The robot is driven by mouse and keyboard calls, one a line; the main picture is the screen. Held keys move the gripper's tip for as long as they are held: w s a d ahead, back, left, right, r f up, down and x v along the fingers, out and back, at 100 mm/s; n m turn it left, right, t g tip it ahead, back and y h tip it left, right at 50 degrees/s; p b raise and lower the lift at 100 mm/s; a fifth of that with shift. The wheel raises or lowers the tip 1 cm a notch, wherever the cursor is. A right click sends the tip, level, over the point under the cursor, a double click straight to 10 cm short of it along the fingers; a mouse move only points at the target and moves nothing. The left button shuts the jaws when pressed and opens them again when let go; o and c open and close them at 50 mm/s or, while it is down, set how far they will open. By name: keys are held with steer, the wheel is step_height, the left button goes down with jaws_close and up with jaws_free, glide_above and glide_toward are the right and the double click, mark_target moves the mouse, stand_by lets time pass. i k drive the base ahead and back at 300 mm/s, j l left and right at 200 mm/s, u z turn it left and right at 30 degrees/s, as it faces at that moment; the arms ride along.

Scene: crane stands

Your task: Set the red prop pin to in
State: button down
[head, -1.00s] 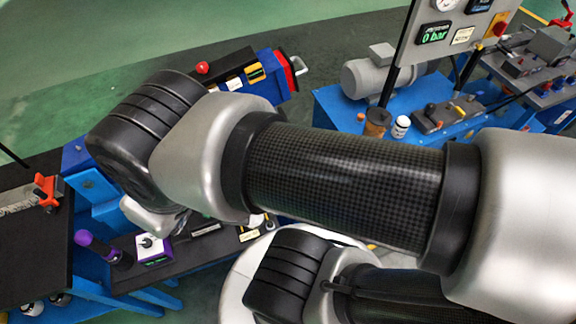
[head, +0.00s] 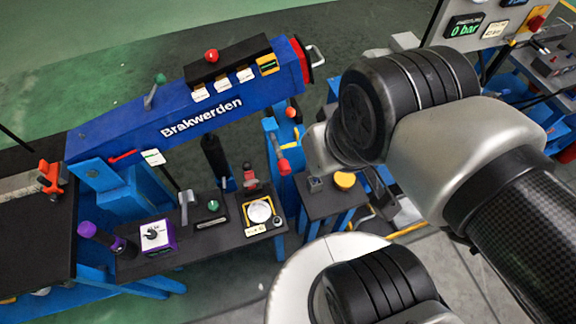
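Two red parts could be the red prop pin, and I cannot tell for sure which one is. One is a thin red pin (head: 122,156) at the lower left edge of the blue boom, beside a white tag. The other is a red-ended handle (head: 281,166) on a blue upright post (head: 272,135) below the boom's right half. I cannot tell how far in either sits. My arm's wrist is right of the post, apart from the thin pin. My gripper is hidden behind the wrist, so its fingers do not show.
The blue boom (head: 205,118) marked Brakwerden crosses the left half. Below it, a dark control shelf (head: 200,250) holds a purple-knobbed lever (head: 88,230), switches and a gauge. A small stand (head: 318,208) with a yellow button (head: 344,180) is close under my wrist.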

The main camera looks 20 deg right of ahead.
mark_target(283, 166)
steer(key=l+u, duration=0.15)
steer(key=l, duration=1.35)
